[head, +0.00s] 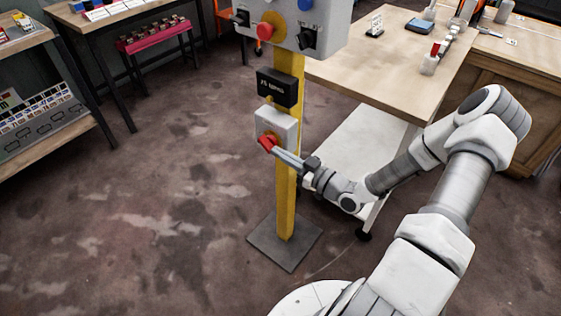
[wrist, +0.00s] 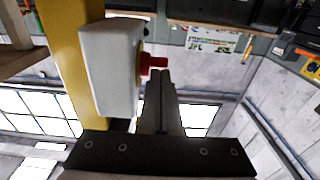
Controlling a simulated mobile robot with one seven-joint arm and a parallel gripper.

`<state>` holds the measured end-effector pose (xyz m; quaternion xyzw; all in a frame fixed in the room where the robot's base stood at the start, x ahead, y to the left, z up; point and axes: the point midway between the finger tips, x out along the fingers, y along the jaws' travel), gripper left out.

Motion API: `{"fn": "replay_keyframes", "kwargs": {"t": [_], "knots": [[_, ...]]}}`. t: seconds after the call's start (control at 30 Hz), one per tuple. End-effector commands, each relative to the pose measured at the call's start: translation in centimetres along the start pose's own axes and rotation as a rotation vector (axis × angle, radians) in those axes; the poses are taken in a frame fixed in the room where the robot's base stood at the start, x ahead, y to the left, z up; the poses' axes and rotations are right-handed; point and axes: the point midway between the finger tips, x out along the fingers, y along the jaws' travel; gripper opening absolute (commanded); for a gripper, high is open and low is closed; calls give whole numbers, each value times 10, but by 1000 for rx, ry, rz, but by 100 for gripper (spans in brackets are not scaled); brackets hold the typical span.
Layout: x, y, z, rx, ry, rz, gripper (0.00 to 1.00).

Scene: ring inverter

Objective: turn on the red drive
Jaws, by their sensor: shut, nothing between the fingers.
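A red rotary knob (head: 267,142) sits on the front of a small light grey box (head: 284,122), low on a yellow post (head: 286,205). In the wrist view the red knob (wrist: 153,65) sticks out sideways from the box (wrist: 108,68). My gripper (head: 277,152) is shut with nothing between its fingers. Its fingertips are right at the knob. In the wrist view the fingertips of my gripper (wrist: 161,76) overlap the knob's outer end; I cannot tell if they touch it. The knob's exact angle is hard to read.
A larger grey panel (head: 325,18) with a red button, a blue button and black switches tops the post. A black box (head: 278,88) sits between it and the small box. A wooden table (head: 385,65) stands right behind. The floor left of the post is clear.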

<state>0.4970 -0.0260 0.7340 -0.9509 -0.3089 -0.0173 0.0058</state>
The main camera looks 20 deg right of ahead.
Motion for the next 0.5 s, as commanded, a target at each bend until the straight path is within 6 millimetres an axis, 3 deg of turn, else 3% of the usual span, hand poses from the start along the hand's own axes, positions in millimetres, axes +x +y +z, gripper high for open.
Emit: {"fn": "replay_keyframes", "kwargs": {"t": [0.03,0.13,0.5], "knots": [[0,0,12,2,40,2,0],[0,0,16,2,127,2,0],[6,-1,26,-1,124,-2,0]]}}
